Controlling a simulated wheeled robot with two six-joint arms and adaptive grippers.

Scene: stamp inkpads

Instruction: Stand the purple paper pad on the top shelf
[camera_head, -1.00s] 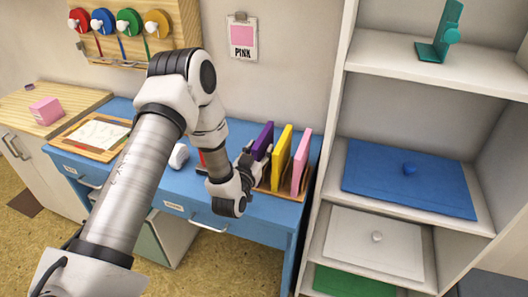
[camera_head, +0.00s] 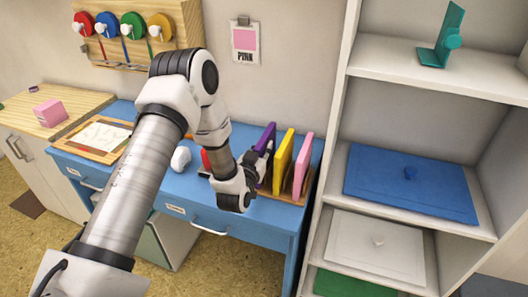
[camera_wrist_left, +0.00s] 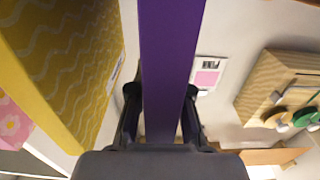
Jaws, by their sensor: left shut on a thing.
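The purple paper pad (camera_head: 267,141) stands upright at the left end of a wooden rack (camera_head: 290,197) on the blue desk, beside the yellow pad. My left gripper (camera_head: 262,160) is shut on it near its front edge. In the left wrist view the purple pad (camera_wrist_left: 170,60) runs between the two fingers (camera_wrist_left: 160,98), which touch its sides. Whether its bottom is clear of the rack is hidden by my gripper. The top shelf (camera_head: 440,75) is at the upper right, with a teal bookend (camera_head: 441,40) standing on it. My right gripper is not in view.
A yellow pad (camera_head: 283,160) and a pink pad (camera_head: 302,165) stand close right of the purple one. The white shelf unit's upright (camera_head: 328,130) rises between desk and shelves. The top shelf is bare left of the bookend.

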